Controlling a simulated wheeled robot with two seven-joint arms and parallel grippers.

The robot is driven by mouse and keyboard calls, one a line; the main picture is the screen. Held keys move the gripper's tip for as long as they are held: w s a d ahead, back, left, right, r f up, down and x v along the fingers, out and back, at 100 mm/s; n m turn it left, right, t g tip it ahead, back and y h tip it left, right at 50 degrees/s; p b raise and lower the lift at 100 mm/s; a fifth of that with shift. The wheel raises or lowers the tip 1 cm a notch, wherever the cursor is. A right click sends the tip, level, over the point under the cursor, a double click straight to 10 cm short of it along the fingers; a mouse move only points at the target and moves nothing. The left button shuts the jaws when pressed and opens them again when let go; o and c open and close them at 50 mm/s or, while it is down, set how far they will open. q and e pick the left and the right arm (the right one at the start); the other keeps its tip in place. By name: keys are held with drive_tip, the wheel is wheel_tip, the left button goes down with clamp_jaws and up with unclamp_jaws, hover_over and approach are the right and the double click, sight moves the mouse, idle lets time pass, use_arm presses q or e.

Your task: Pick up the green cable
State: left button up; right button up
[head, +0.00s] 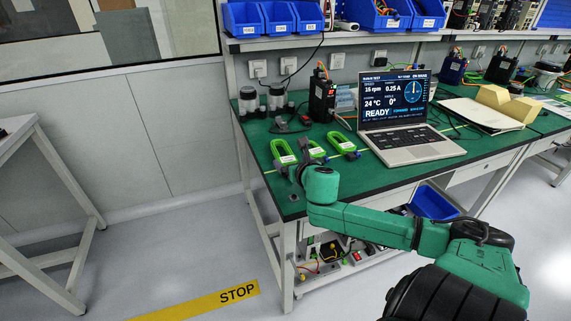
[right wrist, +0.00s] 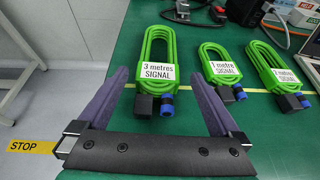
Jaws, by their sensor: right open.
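Three coiled green cables lie side by side on the green bench. The leftmost, largest green cable (right wrist: 148,46) has a "3 metres SIGNAL" label and black and blue connectors; it also shows in the head view (head: 276,146). The middle green cable (right wrist: 204,52) and the right green cable (right wrist: 262,55) are smaller; the middle one's label reads "1 metre SIGNAL". My right gripper (right wrist: 158,75) is open and empty, its fingers pointing at the 3 metres cable, one to each side in the right wrist view. In the head view the right gripper (head: 299,172) is mostly hidden by its wrist. My left gripper is out of view.
A laptop (head: 410,145) stands open right of the cables on the green bench (head: 372,188). A black boxed device (head: 322,98) and grey-black cylinders (head: 249,98) stand behind them. Blue bins (head: 243,19) line the shelf above.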

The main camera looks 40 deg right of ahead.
sight(287, 157)
drive_tip(key=shift+w+d+f, duration=0.1)
drive_tip(key=shift+w+d, duration=0.1)
drive_tip(key=shift+w, duration=0.3)
drive_tip(key=b+x, duration=0.1)
drive_tip(key=x, duration=0.2)
drive_tip(key=shift+w+d, duration=0.1)
drive_tip(key=shift+w, duration=0.25)
drive_tip(key=shift+w+d+f, duration=0.1)
drive_tip(key=shift+w+f, duration=0.1)
drive_tip(key=shift+w, duration=0.2)
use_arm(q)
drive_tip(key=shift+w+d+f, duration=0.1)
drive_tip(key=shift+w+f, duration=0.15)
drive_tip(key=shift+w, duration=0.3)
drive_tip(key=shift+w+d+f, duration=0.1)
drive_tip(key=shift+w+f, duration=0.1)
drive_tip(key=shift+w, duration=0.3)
use_arm(e)
drive_tip(key=shift+r, duration=0.1)
drive_tip(key=c, duration=1.6)
